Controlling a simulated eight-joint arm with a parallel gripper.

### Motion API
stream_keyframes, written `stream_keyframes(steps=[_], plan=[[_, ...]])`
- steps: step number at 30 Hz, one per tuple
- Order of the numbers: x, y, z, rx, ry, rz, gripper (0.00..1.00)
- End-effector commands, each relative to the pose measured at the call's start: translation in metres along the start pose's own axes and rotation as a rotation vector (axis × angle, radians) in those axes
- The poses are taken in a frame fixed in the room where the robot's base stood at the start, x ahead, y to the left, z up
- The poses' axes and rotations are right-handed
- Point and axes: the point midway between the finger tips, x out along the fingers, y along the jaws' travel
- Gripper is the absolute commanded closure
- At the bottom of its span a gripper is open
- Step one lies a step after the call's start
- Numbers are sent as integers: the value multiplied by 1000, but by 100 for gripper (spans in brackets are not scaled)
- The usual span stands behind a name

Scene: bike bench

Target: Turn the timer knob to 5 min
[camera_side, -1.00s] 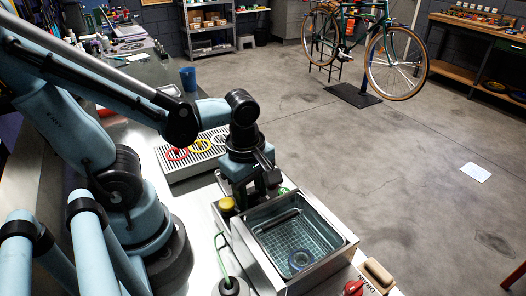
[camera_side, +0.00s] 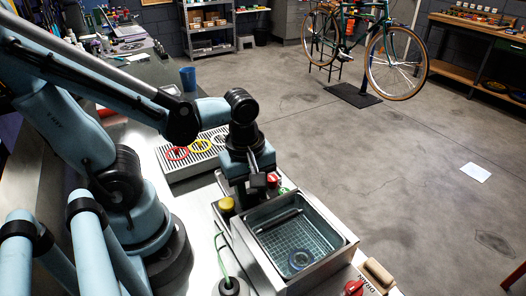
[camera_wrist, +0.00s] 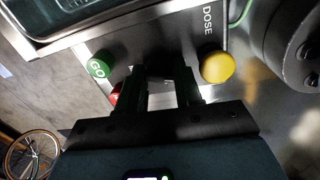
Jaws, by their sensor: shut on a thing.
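In the side view my gripper (camera_side: 257,186) hides the knob at the tank's back-left end.
The green GO button (camera_wrist: 99,68) and a red part (camera_wrist: 115,95) sit left of the fingers, and the yellow DOSE button (camera_wrist: 217,67) close on the right. The basin (camera_side: 297,240) holds a basket and a round ring. A slotted tray (camera_side: 196,158) lies behind.

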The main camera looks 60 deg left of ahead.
Motion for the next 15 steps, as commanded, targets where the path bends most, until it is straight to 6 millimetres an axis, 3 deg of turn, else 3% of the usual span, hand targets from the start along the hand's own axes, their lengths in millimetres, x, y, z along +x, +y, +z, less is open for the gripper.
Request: stream_keyframes(steps=[15], plan=[[1,-3,0,488,-38,-6,96]])
